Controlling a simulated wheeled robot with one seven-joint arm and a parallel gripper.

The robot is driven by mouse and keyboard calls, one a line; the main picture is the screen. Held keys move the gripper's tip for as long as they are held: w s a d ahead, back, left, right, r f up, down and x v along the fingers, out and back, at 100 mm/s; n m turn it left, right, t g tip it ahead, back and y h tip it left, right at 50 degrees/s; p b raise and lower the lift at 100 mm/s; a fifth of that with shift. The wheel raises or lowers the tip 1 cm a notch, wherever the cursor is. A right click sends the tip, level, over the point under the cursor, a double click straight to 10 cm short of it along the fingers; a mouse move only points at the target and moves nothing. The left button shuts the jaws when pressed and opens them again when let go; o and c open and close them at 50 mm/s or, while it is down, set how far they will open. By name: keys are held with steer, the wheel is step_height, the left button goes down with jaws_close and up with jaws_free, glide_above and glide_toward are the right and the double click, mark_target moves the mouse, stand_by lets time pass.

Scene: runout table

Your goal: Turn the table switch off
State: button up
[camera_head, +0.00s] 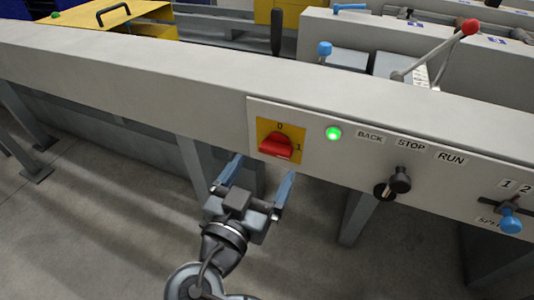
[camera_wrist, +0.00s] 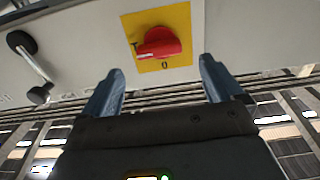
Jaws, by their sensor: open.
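The table switch is a red rotary knob (camera_head: 276,146) on a yellow plate (camera_head: 266,130) marked 0 at the top and 1 at the right. The knob lies roughly sideways, its end towards the 1. In the wrist view the knob (camera_wrist: 158,43) appears upside down, with the 0 beneath it and a pale mark at its left end. My gripper (camera_head: 262,169) is open and empty, its blue fingers either side of the switch's line. The fingertips are just short of the knob and do not appear to touch it; the exact gap is unclear.
A lit green lamp (camera_head: 333,133) is right of the switch. Further right are a black BACK/STOP/RUN lever (camera_head: 399,181) and a blue-knobbed lever (camera_head: 510,220). A red-tipped lever (camera_head: 469,27) rises above the table. The floor below the panel is open between grey legs.

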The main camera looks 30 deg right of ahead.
mark_target(273, 153)
steer(key=x, duration=0.6)
steer(key=c, duration=1)
